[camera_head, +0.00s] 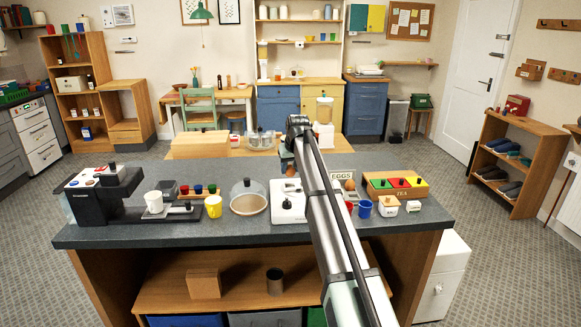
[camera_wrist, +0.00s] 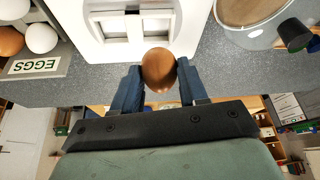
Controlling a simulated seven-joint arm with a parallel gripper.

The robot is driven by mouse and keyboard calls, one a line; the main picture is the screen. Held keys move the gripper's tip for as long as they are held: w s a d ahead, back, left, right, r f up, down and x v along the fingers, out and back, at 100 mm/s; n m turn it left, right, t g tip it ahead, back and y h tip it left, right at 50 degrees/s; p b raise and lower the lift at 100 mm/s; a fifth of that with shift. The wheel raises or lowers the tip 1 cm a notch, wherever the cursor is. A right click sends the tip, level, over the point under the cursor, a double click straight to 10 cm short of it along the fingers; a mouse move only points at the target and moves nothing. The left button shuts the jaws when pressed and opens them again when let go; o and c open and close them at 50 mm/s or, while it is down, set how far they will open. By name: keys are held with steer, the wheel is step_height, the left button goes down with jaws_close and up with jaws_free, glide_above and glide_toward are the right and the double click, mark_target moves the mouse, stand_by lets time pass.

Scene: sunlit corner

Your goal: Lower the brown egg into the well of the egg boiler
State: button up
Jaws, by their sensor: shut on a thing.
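The brown egg (camera_wrist: 159,66) is between the two blue fingertips of my gripper (camera_wrist: 158,76), which is shut on it. In the wrist view, the egg shows at the near edge of a white appliance with a squarish recess, which looks like the egg boiler (camera_wrist: 96,38). The egg overlaps this edge in the picture; I cannot tell its height above the counter. The white appliance also shows in the head view (camera_head: 287,208), left of my arm and partly hidden by it.
A box marked EGGS (camera_wrist: 36,67) holds white and brown eggs beside the boiler. A glass-domed dish (camera_head: 248,205) stands left of the boiler. Right of my arm are a blue cup (camera_head: 364,208) and a tea box (camera_head: 396,194). The counter's front strip (camera_head: 260,231) is clear.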

steer(key=shift+f, duration=2.35)
stand_by(1.9)
steer(key=o, duration=0.8)
